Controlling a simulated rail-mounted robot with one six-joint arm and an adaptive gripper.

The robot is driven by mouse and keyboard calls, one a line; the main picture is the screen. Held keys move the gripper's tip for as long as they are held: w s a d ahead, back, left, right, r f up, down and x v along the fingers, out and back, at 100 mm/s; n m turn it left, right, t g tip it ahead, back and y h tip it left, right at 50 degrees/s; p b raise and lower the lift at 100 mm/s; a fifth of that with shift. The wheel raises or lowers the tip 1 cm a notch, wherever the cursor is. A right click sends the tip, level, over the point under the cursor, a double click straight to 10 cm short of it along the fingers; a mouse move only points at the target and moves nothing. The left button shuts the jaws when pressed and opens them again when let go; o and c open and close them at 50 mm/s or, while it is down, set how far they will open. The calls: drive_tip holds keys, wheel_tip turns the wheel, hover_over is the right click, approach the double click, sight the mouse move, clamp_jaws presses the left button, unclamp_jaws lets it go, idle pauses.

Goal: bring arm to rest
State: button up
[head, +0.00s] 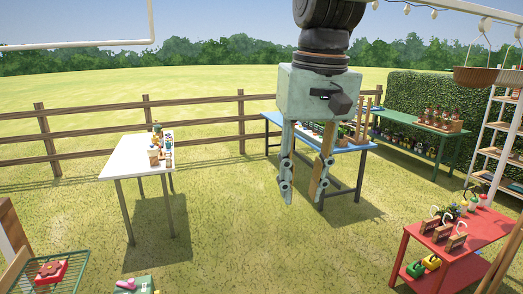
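My arm hangs down from the top of the head view, right of the middle. My gripper (302,194) points straight down over the grass. Its two fingers are spread apart with grass showing between them, and nothing is held there. The right finger shows a brown face. The gripper body hides part of the blue table (357,147) behind it.
A white table (127,159) with small items stands left. A red table (470,227) with wooden holders is at lower right. A green table (441,133) bears potted plants by the hedge. A wire basket (72,262) is at lower left. The middle grass is clear.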

drive_tip(key=s+d+f+t+b, duration=0.1)
drive_tip(key=s+d+f, duration=0.2)
drive_tip(key=s, duration=0.5)
drive_tip(key=s+d+f+m+t+b, duration=0.1)
drive_tip(key=s+d+f, duration=0.2)
drive_tip(key=s+d, duration=0.2)
drive_tip(key=s+d+f+m+b, duration=0.1)
drive_tip(key=s+d+f, duration=0.3)
drive_tip(key=s, duration=0.7)
drive_tip(key=shift+s+d+t+h+b, duration=0.15)
drive_tip(key=shift+d+t+h+b, duration=0.2)
drive_tip(key=shift+d+b, duration=0.2)
